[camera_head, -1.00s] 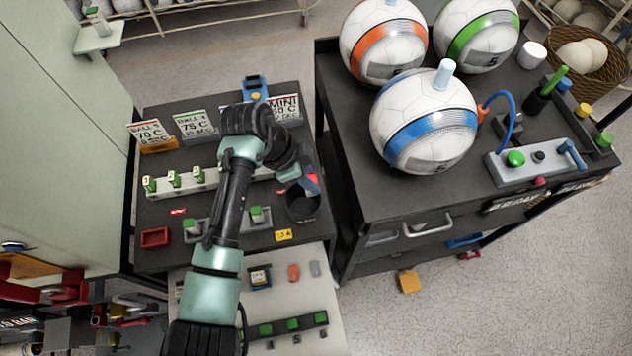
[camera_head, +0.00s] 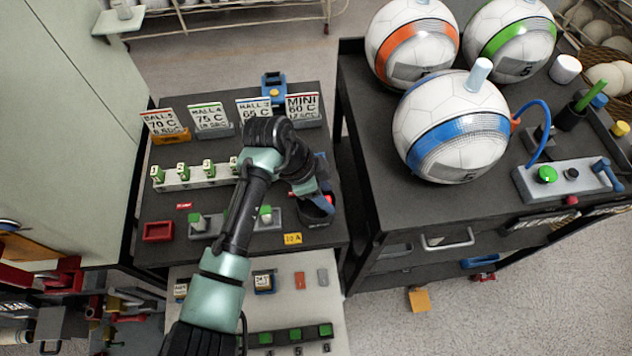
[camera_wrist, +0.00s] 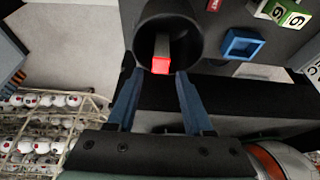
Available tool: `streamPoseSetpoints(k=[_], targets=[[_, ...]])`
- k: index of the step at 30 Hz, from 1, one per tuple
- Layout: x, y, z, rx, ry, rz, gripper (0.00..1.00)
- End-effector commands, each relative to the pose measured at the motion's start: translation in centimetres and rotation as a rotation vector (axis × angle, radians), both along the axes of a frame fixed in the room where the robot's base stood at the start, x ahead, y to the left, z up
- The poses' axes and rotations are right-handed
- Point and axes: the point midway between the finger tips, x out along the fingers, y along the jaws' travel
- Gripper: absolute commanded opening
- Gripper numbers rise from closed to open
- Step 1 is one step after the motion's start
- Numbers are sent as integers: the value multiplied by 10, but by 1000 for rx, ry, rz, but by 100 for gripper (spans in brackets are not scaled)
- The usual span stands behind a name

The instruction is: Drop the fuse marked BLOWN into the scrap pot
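The black round pot (camera_head: 314,221) stands at the right edge of the dark bench. It also shows in the wrist view (camera_wrist: 194,30). A grey fuse with a red end (camera_wrist: 160,64) is at the pot's mouth in the wrist view, its body pointing into the pot. No mark on it can be read. My gripper (camera_wrist: 160,76) is open, with a blue finger on each side of the fuse and gaps between. In the head view my gripper (camera_head: 324,200) is over the pot, with a bit of red beside it. Whether the fuse rests on the pot's floor cannot be told.
A fuse rail (camera_head: 196,176) with several green-and-white fuses crosses the bench. A red tray (camera_head: 158,232) and a yellow tag (camera_head: 292,239) lie near its front. Sign cards (camera_head: 210,118) stand behind. A dark cart (camera_head: 380,215) with large balls stands close on the right.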

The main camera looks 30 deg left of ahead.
Motion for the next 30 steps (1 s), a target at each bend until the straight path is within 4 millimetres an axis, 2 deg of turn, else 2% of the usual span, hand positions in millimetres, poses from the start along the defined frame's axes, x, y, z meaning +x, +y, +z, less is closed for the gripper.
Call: streamPoseSetpoints(k=[10, 14, 24, 30], targets=[[0, 0, 1, 0, 0, 0, 59], [-2, 4, 11, 0, -2, 1, 59], [-17, 28, 76, 4, -4, -1, 59], [-24, 37, 107, 2, -3, -2, 59]])
